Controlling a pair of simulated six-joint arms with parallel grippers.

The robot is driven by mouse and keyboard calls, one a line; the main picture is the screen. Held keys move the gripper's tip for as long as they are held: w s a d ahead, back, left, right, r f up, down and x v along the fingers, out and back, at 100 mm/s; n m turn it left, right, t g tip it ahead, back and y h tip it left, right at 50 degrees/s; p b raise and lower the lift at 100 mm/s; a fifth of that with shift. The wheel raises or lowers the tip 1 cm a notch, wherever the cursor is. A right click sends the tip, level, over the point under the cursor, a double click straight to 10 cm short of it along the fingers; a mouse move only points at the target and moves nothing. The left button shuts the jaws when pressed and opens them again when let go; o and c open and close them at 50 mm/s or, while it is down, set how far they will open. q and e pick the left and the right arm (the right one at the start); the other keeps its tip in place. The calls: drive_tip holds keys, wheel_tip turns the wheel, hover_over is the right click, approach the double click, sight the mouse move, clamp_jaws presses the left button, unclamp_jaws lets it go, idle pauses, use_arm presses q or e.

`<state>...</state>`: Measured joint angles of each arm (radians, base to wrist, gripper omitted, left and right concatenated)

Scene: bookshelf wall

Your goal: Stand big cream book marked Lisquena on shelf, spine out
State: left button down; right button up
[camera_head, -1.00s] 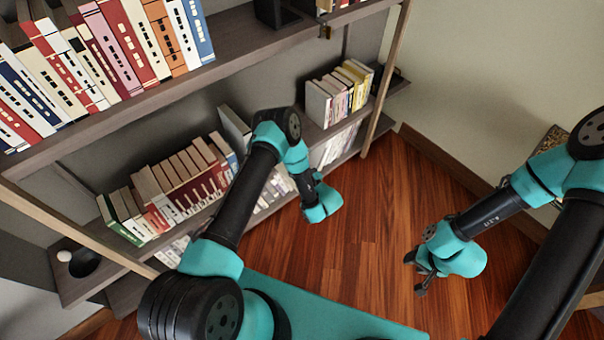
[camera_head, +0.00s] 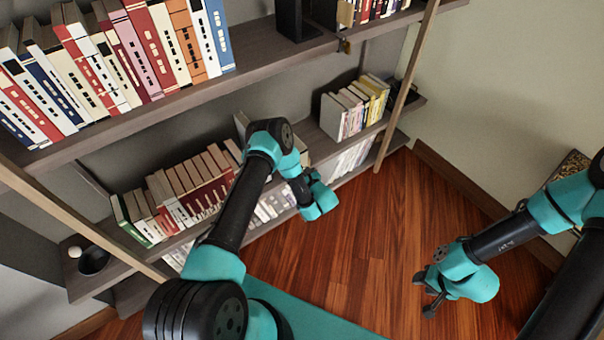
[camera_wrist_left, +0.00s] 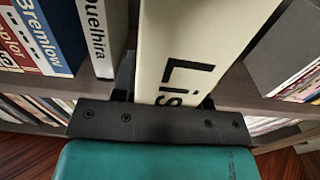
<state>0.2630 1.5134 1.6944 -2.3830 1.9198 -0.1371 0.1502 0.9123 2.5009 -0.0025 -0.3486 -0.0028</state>
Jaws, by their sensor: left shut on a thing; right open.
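The big cream book (camera_wrist_left: 185,60) fills the middle of the left wrist view, with "Lis" readable on its spine facing my camera. My left gripper (camera_wrist_left: 166,92) is shut on it, one finger on each side. The book is in the gap on the shelf (camera_wrist_left: 235,92), between a white book marked Ouelhira (camera_wrist_left: 95,35) and paler books at right. Its lower end is hidden by the gripper, so I cannot tell whether it rests on the board. In the head view my left arm hides most of it. My right gripper (camera_head: 424,295) is open and empty above the floor.
A row of books (camera_head: 185,190) stands left of the gap on the middle shelf, and a smaller group (camera_head: 355,105) stands to the right. The upper shelf (camera_head: 185,98) overhangs. A wooden post (camera_head: 405,95) stands at right. The floor (camera_head: 365,240) is clear.

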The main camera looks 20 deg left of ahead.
use_arm(q)
drive_tip(key=f+x, duration=0.1)
drive_tip(key=x, duration=1.4)
drive_tip(key=shift+f, duration=0.15)
idle(0.5)
drive_tip(key=shift+d+f, duration=0.1)
drive_tip(key=shift+f, duration=0.05)
idle(1.2)
drive_tip(key=c, duration=0.6)
unclamp_jaws()
drive_tip(key=shift+s+f, duration=0.1)
drive_tip(key=shift+o, duration=0.2)
drive_tip(key=v, duration=1.7)
drive_tip(key=shift+d+f, duration=0.15)
drive_tip(key=shift+d, duration=0.05)
drive_tip(key=shift+s, duration=0.1)
